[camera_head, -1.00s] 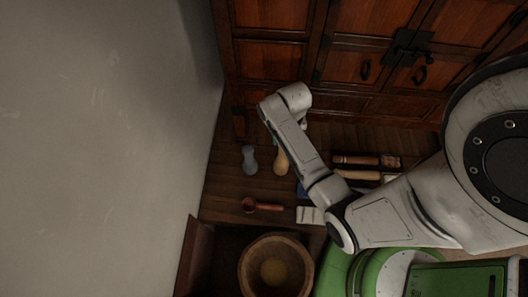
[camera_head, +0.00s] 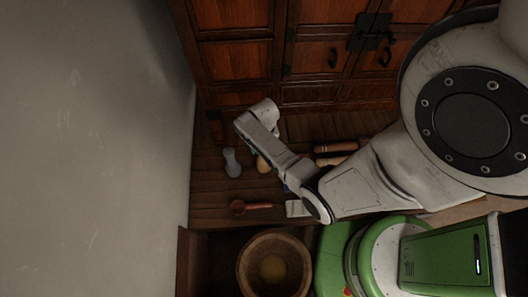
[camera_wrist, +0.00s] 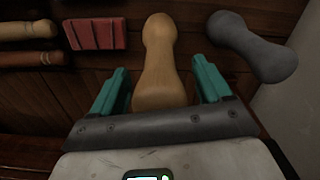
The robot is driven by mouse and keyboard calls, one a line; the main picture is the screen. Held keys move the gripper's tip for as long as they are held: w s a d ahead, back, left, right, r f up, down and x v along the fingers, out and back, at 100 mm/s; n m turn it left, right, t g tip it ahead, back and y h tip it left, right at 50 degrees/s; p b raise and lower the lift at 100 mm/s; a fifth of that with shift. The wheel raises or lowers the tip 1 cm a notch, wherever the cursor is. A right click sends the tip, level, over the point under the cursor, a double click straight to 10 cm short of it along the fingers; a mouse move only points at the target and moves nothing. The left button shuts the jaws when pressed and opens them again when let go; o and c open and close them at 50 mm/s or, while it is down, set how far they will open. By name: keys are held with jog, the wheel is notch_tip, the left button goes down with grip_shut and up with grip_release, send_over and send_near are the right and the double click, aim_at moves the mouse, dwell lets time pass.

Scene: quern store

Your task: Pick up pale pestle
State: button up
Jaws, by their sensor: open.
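The pale pestle (camera_wrist: 160,60) is a tan wooden piece with a narrow waist and a wide end. In the wrist view it lies between the two teal fingers of my gripper (camera_wrist: 161,92), its wide end close to the palm. The fingers are open, with a gap on either side of it.
A grey pestle (camera_wrist: 252,46) lies close on the right of the wrist view, near the wall. A red block (camera_wrist: 95,34) and wooden-handled tools (camera_wrist: 28,31) lie left. The head view shows a red-brown ladle (camera_head: 248,207), a wooden bowl (camera_head: 275,262) and a cabinet (camera_head: 325,55).

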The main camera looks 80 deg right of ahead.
jog(key=shift+f, duration=0.5)
jog(key=shift+c, duration=0.4)
jog(key=c, duration=1.2)
jog(key=shift+r, duration=0.1)
jog(key=shift+c, duration=0.3)
jog(key=shift+r, duration=0.1)
